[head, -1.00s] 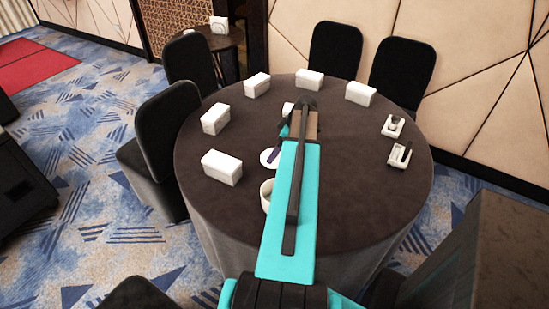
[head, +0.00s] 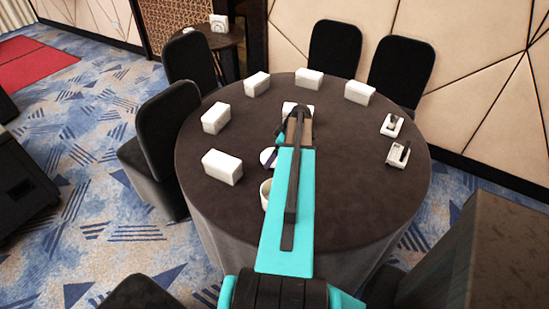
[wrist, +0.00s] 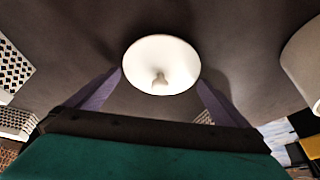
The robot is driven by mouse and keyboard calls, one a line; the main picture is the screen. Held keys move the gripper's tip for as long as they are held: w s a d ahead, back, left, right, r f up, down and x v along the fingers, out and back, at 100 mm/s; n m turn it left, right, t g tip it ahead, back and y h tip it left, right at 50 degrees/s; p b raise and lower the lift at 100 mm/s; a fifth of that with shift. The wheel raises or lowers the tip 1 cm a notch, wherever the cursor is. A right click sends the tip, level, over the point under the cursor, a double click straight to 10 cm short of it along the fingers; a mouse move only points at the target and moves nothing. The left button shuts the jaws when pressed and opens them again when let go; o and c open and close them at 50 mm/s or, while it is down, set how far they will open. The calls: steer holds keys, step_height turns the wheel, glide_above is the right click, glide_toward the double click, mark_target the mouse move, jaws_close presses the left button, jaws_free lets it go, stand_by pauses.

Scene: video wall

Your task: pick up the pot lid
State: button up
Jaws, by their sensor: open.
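The pot lid (wrist: 162,52) is a white round disc with a small knob, lying on the dark table in the wrist view. In the head view the lid (head: 266,155) shows only in part, just left of my arm. My gripper (wrist: 160,77) is open and empty, with one purple finger on each side of the lid's near part in the picture. I cannot tell how high the fingers are above the table. A white pot (wrist: 304,62) stands to the right in the wrist view; my arm partly hides this pot (head: 265,194) in the head view.
Several white boxes stand around the round table (head: 365,190), including one at the left (head: 222,167). Two small white holders with dark items (head: 397,153) are at the right. Chairs (head: 168,120) surround the table. The table's right half is mostly clear.

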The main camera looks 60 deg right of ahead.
mark_target(269, 154)
steer(key=c, duration=0.8)
steer(key=shift+r, duration=0.15)
steer(key=shift+r+b, duration=0.9)
steer(key=shift+r, duration=0.55)
steer(key=s+b, duration=0.1)
steer(key=s, duration=0.4)
steer(key=s+a+r+b, duration=0.1)
steer(key=s+b, duration=0.1)
steer(key=s, duration=0.3)
steer(key=s+a+b, duration=0.1)
steer(key=s, duration=0.5)
steer(key=shift+r, duration=0.4)
steer(key=shift+w, duration=0.2)
